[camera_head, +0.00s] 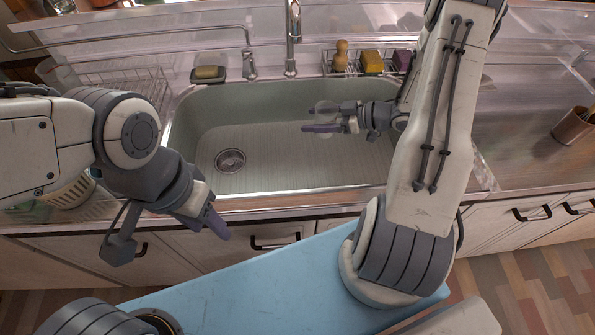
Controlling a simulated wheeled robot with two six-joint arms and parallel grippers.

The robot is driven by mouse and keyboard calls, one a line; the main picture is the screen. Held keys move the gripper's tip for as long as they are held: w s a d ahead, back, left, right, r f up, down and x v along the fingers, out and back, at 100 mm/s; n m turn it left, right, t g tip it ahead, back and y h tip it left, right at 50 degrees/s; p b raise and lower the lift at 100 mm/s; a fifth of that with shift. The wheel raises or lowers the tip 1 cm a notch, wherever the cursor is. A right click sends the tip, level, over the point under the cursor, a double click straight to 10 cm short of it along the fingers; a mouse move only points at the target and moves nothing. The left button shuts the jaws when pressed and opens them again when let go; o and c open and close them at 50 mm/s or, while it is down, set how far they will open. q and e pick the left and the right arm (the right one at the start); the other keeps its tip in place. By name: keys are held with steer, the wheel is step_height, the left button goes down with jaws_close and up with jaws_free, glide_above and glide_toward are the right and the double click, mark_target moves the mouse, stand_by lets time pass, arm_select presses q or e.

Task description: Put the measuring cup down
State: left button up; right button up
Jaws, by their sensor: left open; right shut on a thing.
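My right gripper (322,119) is over the sink (270,115) with its fingers pointing left. It is shut on a small clear object, which looks like the measuring cup (326,106). The cup is see-through and partly hidden by the fingers, so its shape and tilt are hard to tell. It appears to be held above the sink floor. My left gripper (215,219) is open and points down in front of the sink's front edge, at the left. I see nothing between its fingers.
A wire dish rack (140,88) stands left of the sink. A faucet (292,40) rises behind it. A soap dish (208,74) and a caddy with a brush (341,52) and sponges (371,61) line the back. A brown container (574,126) stands on the right counter (520,130).

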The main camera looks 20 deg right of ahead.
steer(key=w+d+f+b, duration=0.1)
steer(key=d+f+b, duration=0.4)
steer(key=b, duration=0.2)
glide_above(289, 158)
step_height(289, 158, down, 7)
steer(key=shift+r, duration=0.1)
arm_select(q)
step_height(289, 158, down, 10)
steer(key=b, duration=0.1)
steer(key=shift+f, duration=0.15)
arm_select(e)
steer(key=shift+f, duration=1.85)
arm_select(q)
steer(key=shift+d, duration=0.1)
arm_select(e)
steer(key=shift+f, duration=0.2)
steer(key=o, duration=1.4)
arm_select(q)
steer(key=shift+f, duration=0.1)
arm_select(e)
steer(key=shift+r, duration=0.1)
